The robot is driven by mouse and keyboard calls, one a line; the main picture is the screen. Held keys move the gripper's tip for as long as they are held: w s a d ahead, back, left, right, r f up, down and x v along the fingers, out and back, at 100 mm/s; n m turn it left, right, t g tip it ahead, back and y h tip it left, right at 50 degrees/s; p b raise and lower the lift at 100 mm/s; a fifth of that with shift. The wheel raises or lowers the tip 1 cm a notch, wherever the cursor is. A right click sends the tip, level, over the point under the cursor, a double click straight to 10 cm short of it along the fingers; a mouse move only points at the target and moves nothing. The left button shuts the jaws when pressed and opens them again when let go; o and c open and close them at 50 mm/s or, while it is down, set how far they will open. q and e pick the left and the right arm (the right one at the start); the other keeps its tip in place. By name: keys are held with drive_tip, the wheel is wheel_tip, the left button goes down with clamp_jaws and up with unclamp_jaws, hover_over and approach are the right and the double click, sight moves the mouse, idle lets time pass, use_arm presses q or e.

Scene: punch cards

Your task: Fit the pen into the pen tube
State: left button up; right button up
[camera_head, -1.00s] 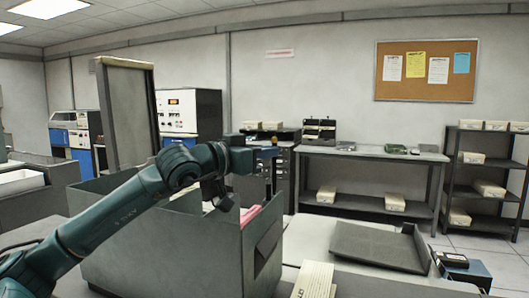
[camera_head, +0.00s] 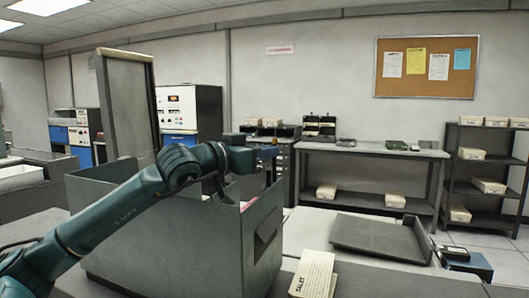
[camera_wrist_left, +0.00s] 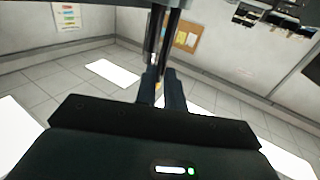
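My left gripper (camera_head: 270,154) is raised in the head view, above the right rear edge of a grey open bin. In the left wrist view its two dark fingers (camera_wrist_left: 161,90) stand close together with a narrow gap. A small yellowish spot shows in the gap, too small to name. Dark upright rods (camera_wrist_left: 163,35) show just beyond the fingertips; I cannot tell whether one is the pen or the pen tube. I cannot make out the pen or the tube for certain in either view. My right gripper is not in view.
The grey bin (camera_head: 165,235) stands under my left arm. A card stack (camera_head: 314,276) lies to its right, with a dark tray (camera_head: 381,238) behind it. A small dark box (camera_head: 466,262) is at right. A bench (camera_head: 375,155) and shelves (camera_head: 482,180) stand farther back.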

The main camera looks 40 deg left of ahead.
use_arm(q)
drive_tip(key=o, duration=0.5)
